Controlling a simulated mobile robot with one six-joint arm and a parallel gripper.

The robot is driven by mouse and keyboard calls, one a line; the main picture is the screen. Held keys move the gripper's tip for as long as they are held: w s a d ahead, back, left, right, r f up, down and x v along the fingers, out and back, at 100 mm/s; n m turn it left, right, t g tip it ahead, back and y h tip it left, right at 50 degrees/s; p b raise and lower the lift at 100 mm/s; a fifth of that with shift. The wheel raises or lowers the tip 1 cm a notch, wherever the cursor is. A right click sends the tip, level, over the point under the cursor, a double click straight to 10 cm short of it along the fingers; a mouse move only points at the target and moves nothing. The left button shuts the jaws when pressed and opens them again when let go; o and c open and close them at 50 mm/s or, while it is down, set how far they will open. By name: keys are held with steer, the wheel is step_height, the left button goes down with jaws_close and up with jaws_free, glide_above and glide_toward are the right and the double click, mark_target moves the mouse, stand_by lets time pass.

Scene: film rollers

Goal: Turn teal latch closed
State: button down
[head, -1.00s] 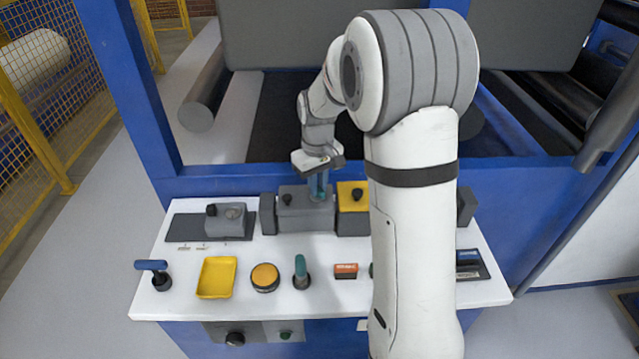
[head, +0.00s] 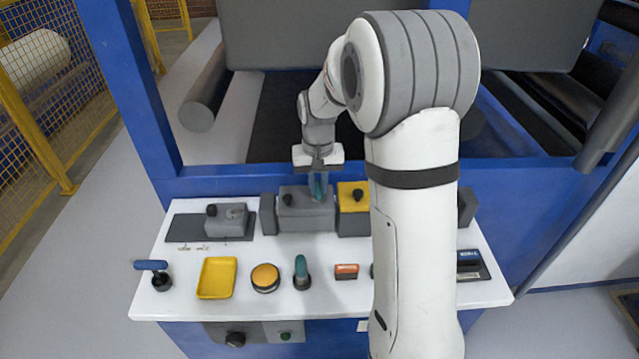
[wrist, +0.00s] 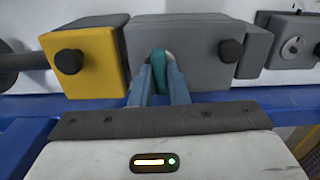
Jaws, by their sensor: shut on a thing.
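The teal latch (wrist: 159,72) is on top of the grey block (wrist: 190,45), seen in the wrist view between two blue-grey fingers. My gripper (wrist: 161,88) is shut on it, with one finger on each side. In the wrist view the latch runs along the line of the fingers. In the head view my gripper (head: 318,186) points down at the right part of the grey block (head: 303,212). The latch's lower part and pivot are hidden.
A yellow block (head: 351,220) with a black knob stands right of the grey block. In front are a teal-handled lever (head: 301,268), an orange button (head: 265,277), a yellow tray (head: 217,278) and a blue-handled lever (head: 152,268). My arm hides the panel's right part.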

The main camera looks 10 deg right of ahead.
mark_target(318, 188)
steer(key=shift+w+r, duration=0.1)
steer(key=c, duration=1.4)
jaws_free()
step_height(318, 188, up, 8)
steer(key=shift+f, duration=0.15)
steer(key=s+n+t, duration=0.1)
steer(key=s+t, duration=0.1)
steer(key=s, duration=2.2)
steer(key=shift+s+d+r+n+t, duration=0.15)
steer(key=shift+s+r+n+t, duration=0.15)
steer(key=shift+r+n, duration=0.15)
